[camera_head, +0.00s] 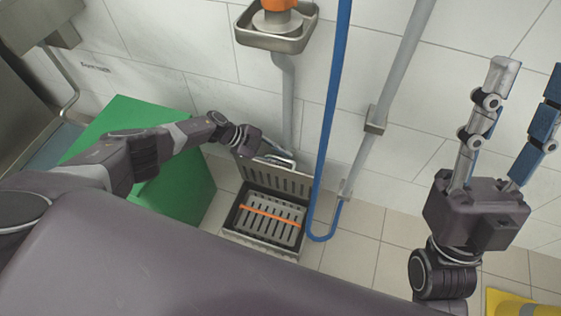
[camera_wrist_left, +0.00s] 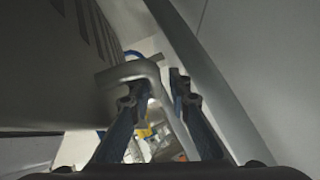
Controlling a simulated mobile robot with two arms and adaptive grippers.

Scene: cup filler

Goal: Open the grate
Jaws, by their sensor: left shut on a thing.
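The grate (camera_head: 274,181) is a grey slotted metal panel. In the head view it stands raised, steeply tilted, at the wall side of the floor drain box (camera_head: 228,229). My left gripper (camera_head: 279,157) is at its top edge, shut on it. In the left wrist view the slotted face of the grate (camera_wrist_left: 85,30) fills the upper left. The fingers of my left gripper (camera_wrist_left: 155,96) are around a grey metal handle-like part (camera_wrist_left: 128,72); the exact contact is partly hidden. My right gripper (camera_head: 522,105) is raised at the right, open and empty.
The open drain box holds a slotted insert with an orange strip (camera_head: 270,215). A green box (camera_head: 115,120) stands to the left. A blue hose (camera_head: 330,120) and a grey pipe (camera_head: 395,75) run down on the right. A small basin (camera_head: 270,42) hangs above.

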